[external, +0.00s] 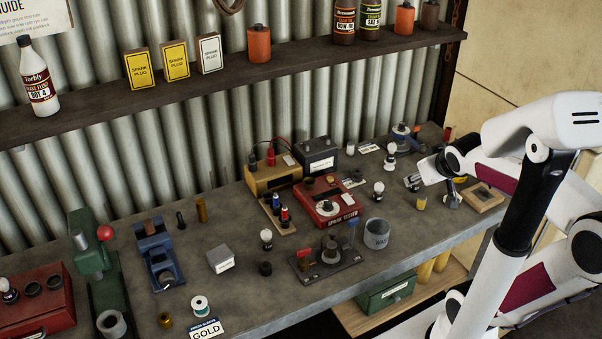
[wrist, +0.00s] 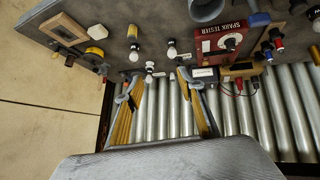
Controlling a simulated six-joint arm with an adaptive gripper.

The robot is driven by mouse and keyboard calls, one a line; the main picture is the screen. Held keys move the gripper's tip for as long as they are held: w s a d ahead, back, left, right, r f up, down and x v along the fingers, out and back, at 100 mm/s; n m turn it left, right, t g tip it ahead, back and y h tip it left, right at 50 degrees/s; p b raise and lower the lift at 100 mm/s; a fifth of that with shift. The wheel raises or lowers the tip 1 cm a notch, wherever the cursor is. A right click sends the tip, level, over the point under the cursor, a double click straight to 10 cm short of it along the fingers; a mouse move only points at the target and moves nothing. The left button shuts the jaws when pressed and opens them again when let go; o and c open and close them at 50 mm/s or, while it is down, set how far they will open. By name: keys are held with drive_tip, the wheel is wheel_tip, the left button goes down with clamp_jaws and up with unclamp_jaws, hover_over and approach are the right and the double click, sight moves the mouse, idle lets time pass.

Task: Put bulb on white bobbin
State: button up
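Several bulbs with white globes and dark bases stand on the workbench: one in the middle (external: 266,238), one right of the red tester (external: 379,188) and one farther back (external: 389,160). Another sits in the red block at the far left (external: 8,290). A white bobbin (external: 200,305) with a greenish centre stands at the front left, behind the GOLD label; the wrist view does not show it. My gripper (external: 432,190) is over the right end of the bench. In the wrist view my gripper (wrist: 157,86) is open and empty, with bulbs (wrist: 171,48) (wrist: 149,68) beyond the fingertips.
The red spark tester (external: 325,201), a grey cup (external: 376,234) and a dark stand with coloured flags (external: 328,257) crowd the middle. A wooden tray (external: 482,198) lies by my arm. The green press (external: 98,265) stands left. Bare bench surrounds the bobbin's right side.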

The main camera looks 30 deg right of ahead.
drive_tip(key=s+a+f+n+g+y, duration=0.1)
drive_tip(key=s+a+f+g+y, duration=0.1)
drive_tip(key=s+a, duration=0.7)
drive_tip(key=shift+s+f+y, duration=0.5)
drive_tip(key=shift+s+f, duration=0.1)
drive_tip(key=shift+s, duration=0.45)
